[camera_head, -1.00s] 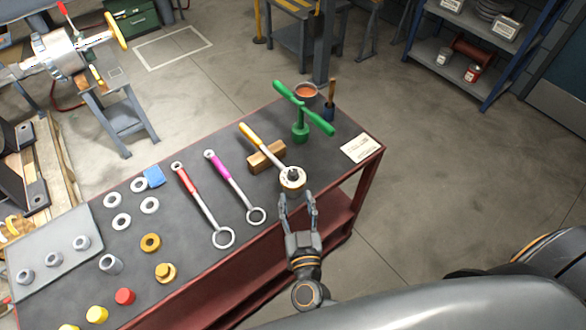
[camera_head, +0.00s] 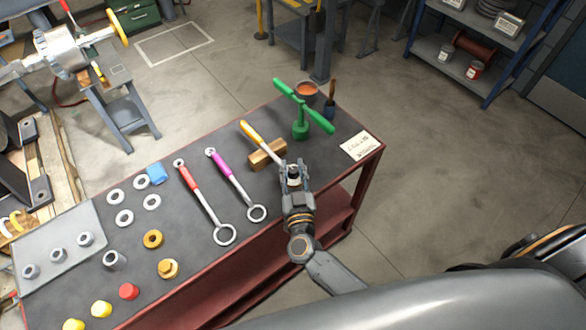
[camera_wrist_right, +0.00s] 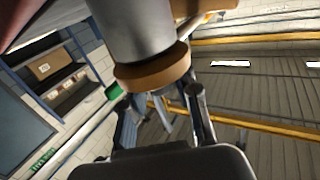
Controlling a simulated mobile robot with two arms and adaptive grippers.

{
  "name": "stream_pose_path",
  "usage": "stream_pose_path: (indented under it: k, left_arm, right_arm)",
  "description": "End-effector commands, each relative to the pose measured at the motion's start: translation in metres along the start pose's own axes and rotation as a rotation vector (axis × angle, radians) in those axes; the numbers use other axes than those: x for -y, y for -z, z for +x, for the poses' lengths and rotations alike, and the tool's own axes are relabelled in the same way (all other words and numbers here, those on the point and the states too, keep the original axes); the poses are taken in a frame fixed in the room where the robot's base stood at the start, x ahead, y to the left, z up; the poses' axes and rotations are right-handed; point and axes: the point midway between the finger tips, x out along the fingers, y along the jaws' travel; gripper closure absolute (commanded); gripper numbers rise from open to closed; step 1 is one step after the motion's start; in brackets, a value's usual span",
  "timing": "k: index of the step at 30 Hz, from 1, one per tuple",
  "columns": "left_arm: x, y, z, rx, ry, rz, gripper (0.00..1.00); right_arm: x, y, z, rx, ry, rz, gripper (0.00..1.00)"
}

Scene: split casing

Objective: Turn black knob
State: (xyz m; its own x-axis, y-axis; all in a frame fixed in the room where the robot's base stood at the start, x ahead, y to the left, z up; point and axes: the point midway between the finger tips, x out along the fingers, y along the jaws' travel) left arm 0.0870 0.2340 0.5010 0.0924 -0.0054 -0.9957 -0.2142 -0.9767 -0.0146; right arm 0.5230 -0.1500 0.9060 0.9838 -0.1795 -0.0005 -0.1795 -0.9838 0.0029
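The black knob sits on the round head of a yellow-handled ratchet wrench (camera_head: 253,134). The wrench leans over a wooden block (camera_head: 268,155) on the workbench. My right gripper (camera_head: 293,167) is now at the wrench head, its two fingers apart and reaching around it, and hides most of the knob and head. In the right wrist view, a large grey cylinder with a tan ring (camera_wrist_right: 153,70) hangs in front of the right gripper (camera_wrist_right: 163,108), between its spread fingers. I cannot tell whether the fingers touch it. My left gripper is not in view.
A green T-handle tool (camera_head: 300,128) stands behind the wrench head, near an orange-filled bowl (camera_head: 306,90). A purple wrench (camera_head: 233,180) and a red wrench (camera_head: 202,199) lie to the left. A paper card (camera_head: 356,147) lies right on the workbench (camera_head: 345,165).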

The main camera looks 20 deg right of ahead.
Motion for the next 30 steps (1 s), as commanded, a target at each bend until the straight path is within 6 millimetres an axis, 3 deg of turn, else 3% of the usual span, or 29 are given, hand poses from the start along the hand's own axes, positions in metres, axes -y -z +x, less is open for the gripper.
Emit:
stream_pose_path:
  k: [1, 3, 17, 25, 30]
  left_arm:
    - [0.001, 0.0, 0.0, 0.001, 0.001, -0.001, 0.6]
    - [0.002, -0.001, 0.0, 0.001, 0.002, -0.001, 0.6]
    - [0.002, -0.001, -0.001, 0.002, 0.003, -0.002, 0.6]
    - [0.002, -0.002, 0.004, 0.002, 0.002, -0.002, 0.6]
    - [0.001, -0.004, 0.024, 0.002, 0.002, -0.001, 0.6]
  right_arm:
    - [0.0, 0.0, 0.0, 0.0, 0.0, 0.0, 0.86]
    - [0.0, 0.0, 0.0, 0.0, 0.0, 0.0, 1.0]
    - [-0.001, 0.0, 0.0, -0.001, 0.074, -0.003, 1.0]
    - [-0.002, -0.002, 0.0, -0.002, 0.273, -0.007, 1.0]
    - [-0.002, -0.005, 0.001, -0.004, 0.436, -0.01, 1.0]
